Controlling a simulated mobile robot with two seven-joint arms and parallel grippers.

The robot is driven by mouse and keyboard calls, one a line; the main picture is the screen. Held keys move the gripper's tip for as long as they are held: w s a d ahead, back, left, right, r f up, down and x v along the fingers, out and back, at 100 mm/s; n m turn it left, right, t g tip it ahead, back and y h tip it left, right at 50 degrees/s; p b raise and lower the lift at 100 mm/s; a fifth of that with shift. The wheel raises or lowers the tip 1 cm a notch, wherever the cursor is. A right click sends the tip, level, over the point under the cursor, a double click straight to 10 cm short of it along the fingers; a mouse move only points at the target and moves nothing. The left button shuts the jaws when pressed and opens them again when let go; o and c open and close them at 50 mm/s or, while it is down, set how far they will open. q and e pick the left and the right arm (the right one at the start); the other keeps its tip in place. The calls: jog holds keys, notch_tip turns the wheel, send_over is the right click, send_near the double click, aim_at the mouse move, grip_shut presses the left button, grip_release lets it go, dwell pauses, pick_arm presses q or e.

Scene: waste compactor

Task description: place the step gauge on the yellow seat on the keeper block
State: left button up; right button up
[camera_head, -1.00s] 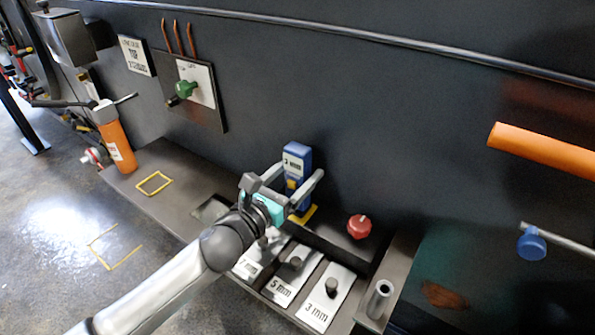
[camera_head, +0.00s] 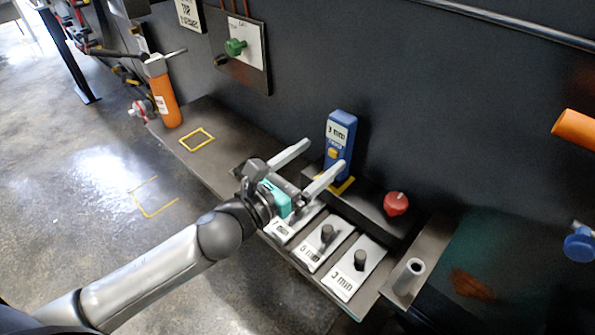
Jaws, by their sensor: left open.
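The blue step gauge (camera_head: 340,138) with a white label stands upright on the yellow seat (camera_head: 346,184) on the dark keeper block (camera_head: 372,212). Only a corner of the yellow seat shows beside the gauge's base. My left gripper (camera_head: 324,160) is open in front of the gauge, and its fingers point toward the wall. One finger overlaps the gauge's lower part in the picture; the other is left of it, apart. I cannot tell whether a finger touches the gauge. My right gripper is not in view.
Several labelled metal plates with dark knobs, such as the 3 mm plate (camera_head: 352,275), lie in front. A red knob (camera_head: 396,204) is right of the gauge. A yellow outlined square (camera_head: 197,139) on the ledge is empty. An orange cylinder (camera_head: 165,100) stands at its far left end.

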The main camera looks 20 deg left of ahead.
pick_arm(q)
jog(key=shift+v, duration=2.4)
